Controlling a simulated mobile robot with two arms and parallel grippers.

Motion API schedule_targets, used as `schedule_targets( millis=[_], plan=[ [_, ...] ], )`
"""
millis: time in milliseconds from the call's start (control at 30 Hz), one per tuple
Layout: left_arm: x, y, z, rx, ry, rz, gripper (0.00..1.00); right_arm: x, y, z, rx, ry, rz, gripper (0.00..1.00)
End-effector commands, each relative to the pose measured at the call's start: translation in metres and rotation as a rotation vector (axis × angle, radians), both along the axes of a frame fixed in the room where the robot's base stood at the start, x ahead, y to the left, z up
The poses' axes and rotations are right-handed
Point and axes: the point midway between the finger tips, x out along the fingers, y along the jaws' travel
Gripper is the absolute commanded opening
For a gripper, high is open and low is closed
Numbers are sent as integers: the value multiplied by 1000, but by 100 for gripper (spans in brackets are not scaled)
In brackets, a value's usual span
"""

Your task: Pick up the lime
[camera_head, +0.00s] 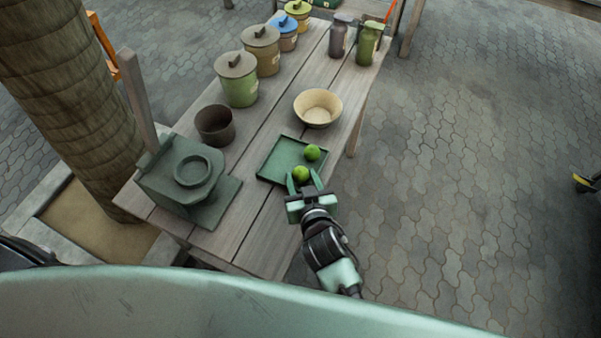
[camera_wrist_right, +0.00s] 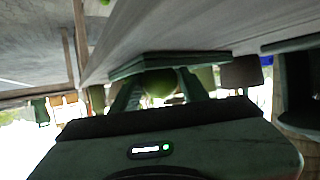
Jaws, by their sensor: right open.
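Two green limes lie on the green square tray on the table. The nearer lime (camera_head: 301,173) sits between the fingertips of my right gripper (camera_head: 304,180), which is open around it. The farther lime (camera_head: 312,152) lies just beyond, toward the tray's right side. In the right wrist view the lime (camera_wrist_right: 160,82) shows between the two fingers (camera_wrist_right: 160,90), in front of the tray (camera_wrist_right: 200,58). Whether a finger touches it cannot be told. My left gripper is not in view.
The tray (camera_head: 268,175) rests near the front right edge of the wooden table (camera_head: 262,235). A beige bowl (camera_head: 318,108) stands behind it, a dark pot (camera_head: 215,125) and a dark green stand (camera_head: 190,180) to the left. Several lidded jars (camera_head: 238,80) line the far left side.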

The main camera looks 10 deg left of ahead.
Motion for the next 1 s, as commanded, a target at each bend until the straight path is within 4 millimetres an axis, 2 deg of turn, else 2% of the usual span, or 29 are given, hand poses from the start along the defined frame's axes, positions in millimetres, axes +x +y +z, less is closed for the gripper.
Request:
schedule_targets(
  millis=[100,133,267,300,667,833,1000],
  plan=[
    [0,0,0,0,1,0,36,0,0,0,0,0,0,44],
    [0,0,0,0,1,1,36,0,0,0,0,0,0,39],
    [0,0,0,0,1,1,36,0,0,0,0,0,0,3],
    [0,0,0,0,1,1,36,0,0,0,0,0,0,0],
    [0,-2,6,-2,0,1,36,-1,0,6,0,0,0,0],
    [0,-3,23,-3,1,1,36,0,0,24,2,1,-1,0],
    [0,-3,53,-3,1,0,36,0,0,55,1,-1,0,0]
  ],
)
